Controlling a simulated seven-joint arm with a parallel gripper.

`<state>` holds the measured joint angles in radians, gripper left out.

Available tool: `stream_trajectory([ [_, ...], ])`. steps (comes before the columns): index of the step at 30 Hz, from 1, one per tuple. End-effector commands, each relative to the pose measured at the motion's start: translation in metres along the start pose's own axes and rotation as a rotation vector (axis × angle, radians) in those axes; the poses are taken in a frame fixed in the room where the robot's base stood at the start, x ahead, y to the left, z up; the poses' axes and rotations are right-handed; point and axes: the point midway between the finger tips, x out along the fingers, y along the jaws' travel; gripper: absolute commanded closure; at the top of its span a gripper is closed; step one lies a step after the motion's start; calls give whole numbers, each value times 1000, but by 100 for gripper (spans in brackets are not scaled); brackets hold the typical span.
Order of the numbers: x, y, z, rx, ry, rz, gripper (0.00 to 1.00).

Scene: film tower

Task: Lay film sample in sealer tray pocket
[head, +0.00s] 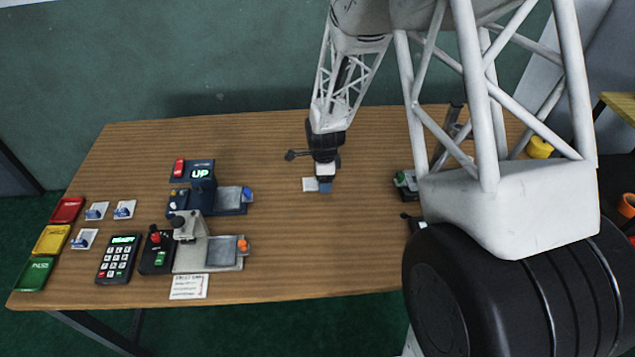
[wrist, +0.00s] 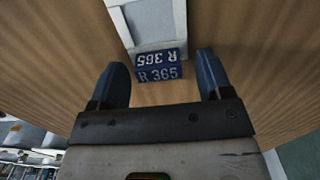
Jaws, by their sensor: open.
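A film sample (head: 309,185) lies on the wooden table near its middle. In the wrist view it is a pale framed sheet (wrist: 152,22) with a blue grip block (wrist: 158,72) marked R 365. My gripper (head: 325,178) is above the sample's blue end. In the wrist view my gripper (wrist: 160,62) is open, with a finger on each side of the block and gaps between. Two devices with grey trays stand to the left: a dark blue one (head: 231,200) and a pale one (head: 222,254). I cannot tell which is the sealer.
A keypad (head: 117,258) and red, yellow and green trays (head: 52,239) are at the left. Several similar small samples (head: 96,211) lie beside the trays. A paper card (head: 189,286) is at the front edge. Bare table lies between my gripper and the devices.

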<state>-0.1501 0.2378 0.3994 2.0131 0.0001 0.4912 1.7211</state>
Motion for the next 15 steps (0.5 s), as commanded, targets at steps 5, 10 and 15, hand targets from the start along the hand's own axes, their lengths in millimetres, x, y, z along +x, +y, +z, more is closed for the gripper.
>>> stream_trajectory([
  [5,0,0,0,0,0,0,46],
  [10,0,0,0,0,0,0,72],
  [15,0,0,0,0,0,0,84],
])
